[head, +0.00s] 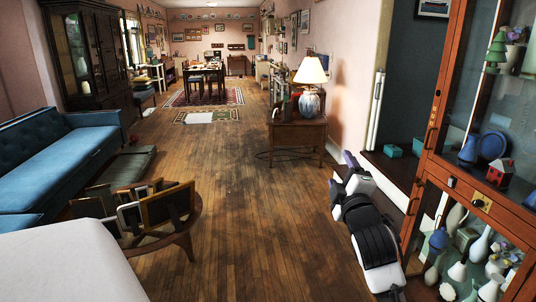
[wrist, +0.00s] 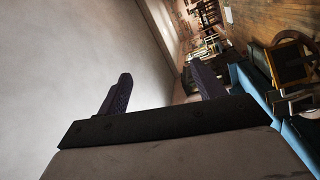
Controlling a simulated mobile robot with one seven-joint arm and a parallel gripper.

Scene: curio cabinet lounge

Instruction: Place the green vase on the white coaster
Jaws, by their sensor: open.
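My gripper (wrist: 164,86) shows in the wrist view with its two dark fingers spread apart and nothing between them. Several small vases stand on the lower shelves behind the cabinet's glass at the right of the head view. A pale greenish vase (head: 455,218) is among them, but I cannot tell whether it is the green vase of the task. I cannot make out a white coaster in either view.
The wood-framed glass cabinet (head: 420,215) rises close at the right, beside my arm. A blue sofa (head: 62,158) and a round wooden table (head: 187,232) holding frames are at the left. A side table (head: 297,132) with a lamp (head: 309,88) stands ahead. The middle floor is clear.

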